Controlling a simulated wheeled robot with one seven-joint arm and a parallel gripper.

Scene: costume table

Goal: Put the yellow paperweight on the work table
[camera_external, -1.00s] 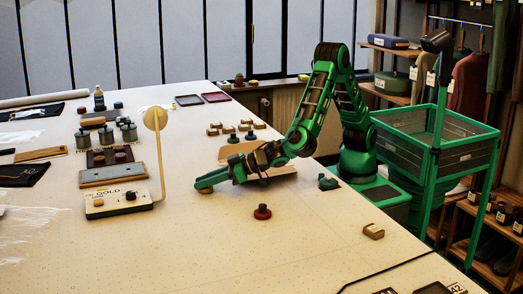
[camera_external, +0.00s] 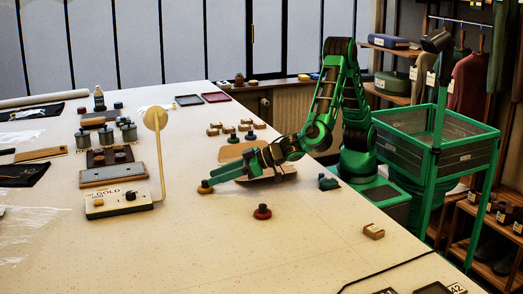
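The yellow paperweight (camera_external: 205,189), a low round disc with a dark knob, sits upright on the pale work table (camera_external: 300,235). It stands just left of my gripper's fingertips. My gripper (camera_external: 213,177) reaches in low from the right, its two green fingers pointing left and spread apart. It looks open and empty. A small gap seems to lie between the fingertips and the paperweight, but contact is hard to judge at this size.
A red paperweight (camera_external: 262,212) stands in front of my gripper, and a dark green piece (camera_external: 328,183) lies to its right. A scale marked GOLD (camera_external: 117,202) with a tall disc-topped post stands to the left. The table's front middle is clear.

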